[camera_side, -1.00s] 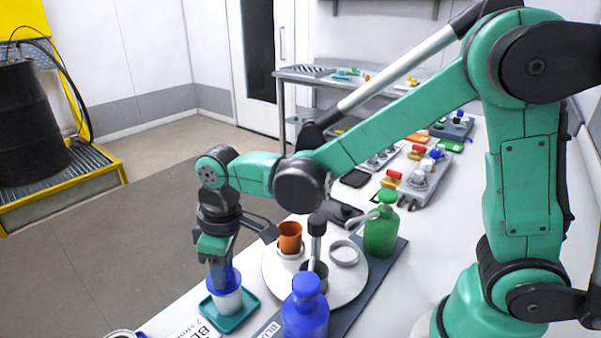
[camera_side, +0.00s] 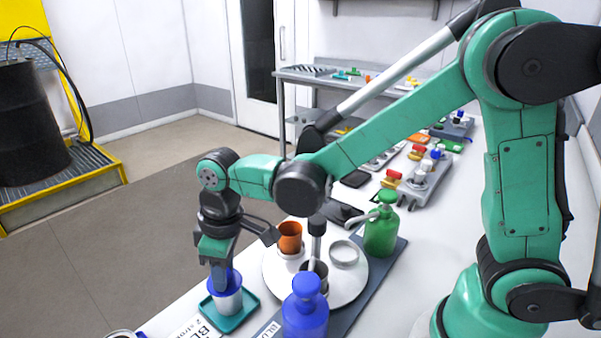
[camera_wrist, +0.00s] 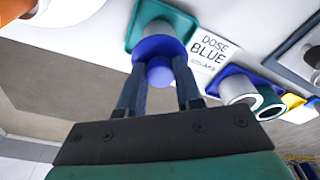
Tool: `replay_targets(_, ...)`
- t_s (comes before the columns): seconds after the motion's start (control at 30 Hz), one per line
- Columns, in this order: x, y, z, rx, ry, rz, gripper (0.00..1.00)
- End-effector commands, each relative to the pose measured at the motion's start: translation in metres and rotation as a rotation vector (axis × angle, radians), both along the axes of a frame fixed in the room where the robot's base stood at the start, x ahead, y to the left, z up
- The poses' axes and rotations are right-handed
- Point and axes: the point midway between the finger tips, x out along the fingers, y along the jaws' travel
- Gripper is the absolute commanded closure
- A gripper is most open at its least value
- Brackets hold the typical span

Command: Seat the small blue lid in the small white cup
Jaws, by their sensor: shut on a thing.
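The small blue lid (camera_wrist: 158,48) is between my fingers, with its knob toward my wrist camera. My gripper (camera_wrist: 160,75) is shut on it. In the side view my gripper (camera_side: 220,268) points down over the small white cup (camera_side: 228,302), and the blue lid (camera_side: 229,279) is at the cup's mouth. The white cup also shows behind the lid in the wrist view (camera_wrist: 172,14). It stands on a teal square tray (camera_side: 250,310). The fingers and lid hide the cup's rim, so I cannot tell how deep the lid sits.
A white round plate (camera_side: 275,275) with an orange cup (camera_side: 290,237) stands right of my gripper. A blue bottle (camera_side: 305,312) and a green bottle (camera_side: 381,230) stand nearby. A card reading "DOSE BLUE" (camera_wrist: 208,52) lies beside the tray.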

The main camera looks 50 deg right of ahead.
Motion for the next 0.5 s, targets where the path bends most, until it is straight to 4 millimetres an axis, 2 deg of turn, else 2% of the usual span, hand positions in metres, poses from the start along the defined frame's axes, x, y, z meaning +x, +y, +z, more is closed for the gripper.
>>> replay_targets(0.47, 0.0000, 0.0000, -0.0015, 0.000, 0.000, 0.000, 1.00)
replay_targets(0.5, 0.0000, 0.0000, -0.0015, 0.000, 0.000, 0.000, 0.67)
